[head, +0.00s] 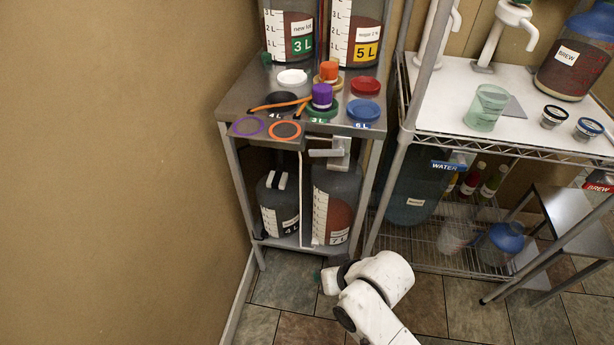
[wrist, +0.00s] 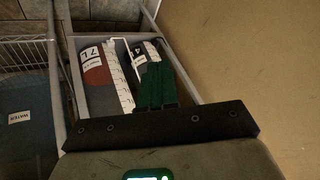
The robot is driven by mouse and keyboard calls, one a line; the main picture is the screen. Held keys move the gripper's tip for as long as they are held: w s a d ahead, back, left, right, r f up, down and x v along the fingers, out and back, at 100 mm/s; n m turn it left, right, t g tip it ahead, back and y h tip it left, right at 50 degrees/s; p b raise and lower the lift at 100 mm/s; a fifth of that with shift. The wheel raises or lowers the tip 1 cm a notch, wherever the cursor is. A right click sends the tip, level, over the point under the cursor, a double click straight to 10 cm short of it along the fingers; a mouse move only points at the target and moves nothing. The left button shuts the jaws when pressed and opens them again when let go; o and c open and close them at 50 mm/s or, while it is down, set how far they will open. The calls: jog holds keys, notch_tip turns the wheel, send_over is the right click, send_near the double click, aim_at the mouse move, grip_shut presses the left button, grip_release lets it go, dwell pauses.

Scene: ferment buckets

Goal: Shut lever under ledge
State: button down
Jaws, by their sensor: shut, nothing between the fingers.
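A small steel stand (head: 232,103) stands against the wall. A grey lever (head: 326,153) sticks out to the left from a pale bracket (head: 344,147) just under the front ledge of its top. The lever lies roughly level, above the 7 L bucket (head: 336,205). My gripper shows in the wrist view with its green fingers (wrist: 156,88) together and empty, pointing toward the lower shelf. There the 7 L bucket (wrist: 95,68) and the 4 L bucket (wrist: 140,55) show. In the head view my arm is low in front of the stand and mostly hides the gripper. I cannot make out the lever in the wrist view.
The stand's top holds coloured lids, including a blue lid (head: 364,111), and orange-handled tools. The 4 L bucket (head: 278,203) stands beside the 7 L one below. A wire rack (head: 440,232) is close on the right, the wall on the left. Tiled floor in front is free.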

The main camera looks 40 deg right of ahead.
aim_at(327, 151)
jog(key=w+m+t+b, duration=0.8)
jog(key=w+m+t, duration=0.3)
jog(key=w, duration=0.5)
jog(key=s+d+m+t+h+b, duration=0.1)
jog(key=d+m+h+b, duration=0.3)
jog(key=m+h, duration=0.7)
jog(key=s+d+m+t+h+b, duration=0.15)
jog(key=d+m+h+b, duration=0.5)
jog(key=m, duration=0.75)
jog(key=w+d+r+h+p, duration=0.1)
jog(key=w+r+p, duration=0.3)
jog(key=r, duration=0.6)
jog(key=shift+w+d+r, duration=0.4)
jog(key=shift+w+d, duration=0.25)
jog(key=shift+w, duration=0.1)
jog(key=shift+m+g+h+b, duration=0.35)
jog(key=shift+m+g+b, duration=0.1)
jog(key=shift+m+b, duration=0.05)
